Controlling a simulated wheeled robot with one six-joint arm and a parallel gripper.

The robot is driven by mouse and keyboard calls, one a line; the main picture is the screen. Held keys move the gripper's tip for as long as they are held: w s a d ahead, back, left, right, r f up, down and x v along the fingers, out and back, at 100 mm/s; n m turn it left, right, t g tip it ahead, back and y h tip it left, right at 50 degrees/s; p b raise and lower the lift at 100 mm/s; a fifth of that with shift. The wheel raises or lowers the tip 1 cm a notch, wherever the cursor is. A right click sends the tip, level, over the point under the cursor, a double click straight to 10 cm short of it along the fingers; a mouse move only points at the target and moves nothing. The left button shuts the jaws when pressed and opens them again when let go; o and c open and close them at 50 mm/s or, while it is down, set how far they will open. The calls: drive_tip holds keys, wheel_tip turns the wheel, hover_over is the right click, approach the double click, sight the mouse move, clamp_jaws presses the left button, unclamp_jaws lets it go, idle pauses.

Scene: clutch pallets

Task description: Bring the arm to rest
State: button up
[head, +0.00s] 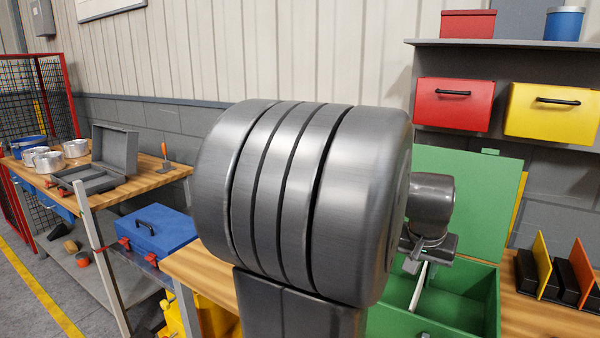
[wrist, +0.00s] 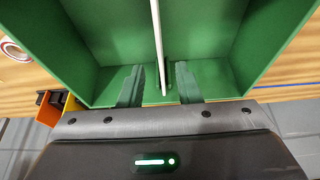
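My arm fills the middle of the head view as a large grey ribbed joint, and the end of my arm shows behind it at right, over a green box (head: 482,305). In the wrist view my gripper (wrist: 160,78) is open, its two fingers well apart. A thin white divider (wrist: 157,35) of the green box (wrist: 95,45) runs between the fingers, and neither finger appears to touch it. The box interior that shows looks empty. My fingertips cannot be made out in the head view.
The box's green lid (head: 475,190) stands open behind it. A shelf with a red bin (head: 454,105) and a yellow bin (head: 553,112) is at back right. Dark holders with coloured dividers (head: 543,262) stand at right. A wooden bench (head: 150,182) with a grey case (head: 115,150) is at left.

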sight(420, 281)
drive_tip(key=x, duration=0.8)
drive_tip(key=shift+f, duration=0.3)
wheel_tip(420, 281, up, 15)
drive_tip(key=p, duration=1)
drive_tip(key=shift+f+p, duration=0.2)
drive_tip(key=shift+p, duration=0.15)
drive_tip(key=shift+d, duration=0.1)
